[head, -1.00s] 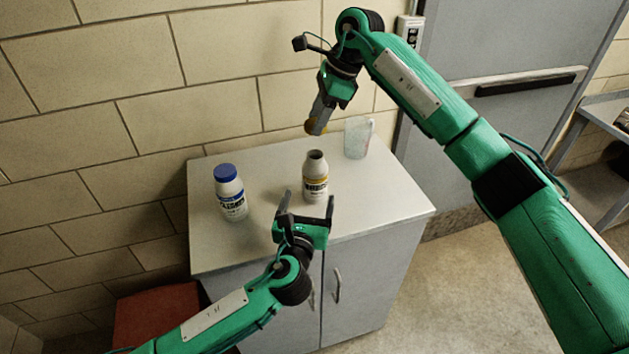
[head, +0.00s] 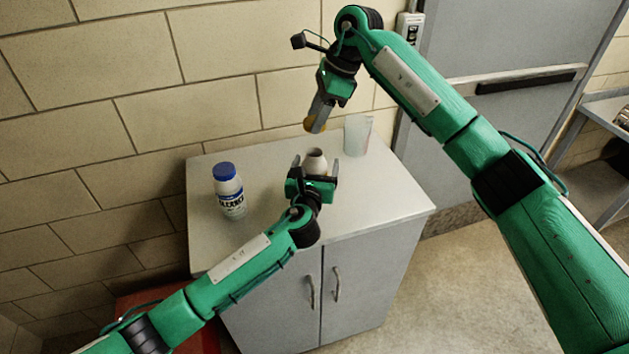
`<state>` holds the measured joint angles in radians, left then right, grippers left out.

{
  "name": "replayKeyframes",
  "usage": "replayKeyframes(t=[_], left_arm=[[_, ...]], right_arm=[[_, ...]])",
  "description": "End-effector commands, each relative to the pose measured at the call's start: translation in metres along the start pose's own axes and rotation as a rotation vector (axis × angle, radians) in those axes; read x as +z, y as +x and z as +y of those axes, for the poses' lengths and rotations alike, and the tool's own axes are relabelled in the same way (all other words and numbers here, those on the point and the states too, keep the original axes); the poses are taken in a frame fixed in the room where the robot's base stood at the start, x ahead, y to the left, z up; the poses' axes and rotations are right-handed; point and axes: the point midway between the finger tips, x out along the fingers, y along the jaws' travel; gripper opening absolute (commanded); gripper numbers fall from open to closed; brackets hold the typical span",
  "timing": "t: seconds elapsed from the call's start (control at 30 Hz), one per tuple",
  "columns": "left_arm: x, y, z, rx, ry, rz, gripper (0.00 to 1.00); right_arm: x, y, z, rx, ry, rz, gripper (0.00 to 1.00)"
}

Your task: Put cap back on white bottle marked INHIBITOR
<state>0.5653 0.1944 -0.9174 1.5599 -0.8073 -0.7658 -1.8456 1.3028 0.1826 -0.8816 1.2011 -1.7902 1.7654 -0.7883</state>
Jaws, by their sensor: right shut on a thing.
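The uncapped white bottle (head: 316,160) stands upright on the cabinet top, its dark mouth facing up. Its lower part and label are hidden behind my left gripper (head: 316,165). That gripper is open, with one finger on each side of the bottle and small gaps seeming to show. My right gripper (head: 317,122) is shut on a yellow cap (head: 312,125), only partly visible at its fingertips. It holds the cap in the air, above and behind the bottle in the picture.
A second white bottle (head: 230,197) with a blue cap and blue label stands at the left of the cabinet top (head: 265,150). A clear beaker (head: 357,136) stands at the back right. The right front of the top is clear. A brick wall rises behind.

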Motion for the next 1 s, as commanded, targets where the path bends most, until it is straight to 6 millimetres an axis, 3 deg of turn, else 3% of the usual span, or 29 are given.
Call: replayKeyframes(t=[0.23,0.6,0.77,1.0], left_arm=[[0.000,0.000,0.000,0.000,0.000,0.000,0.79],[0.000,0.000,0.000,0.000,0.000,0.000,0.12],[0.000,0.000,0.000,0.000,0.000,0.000,0.12],[0.000,0.000,0.000,0.000,0.001,0.001,0.12]], right_arm=[[0.000,0.000,0.000,0.000,0.000,0.000,0.22],[0.000,0.000,0.000,0.000,0.000,0.000,0.22],[-0.003,0.008,0.000,0.000,0.001,0.000,0.22],[-0.016,0.040,0.001,0.001,0.000,-0.003,0.22]])
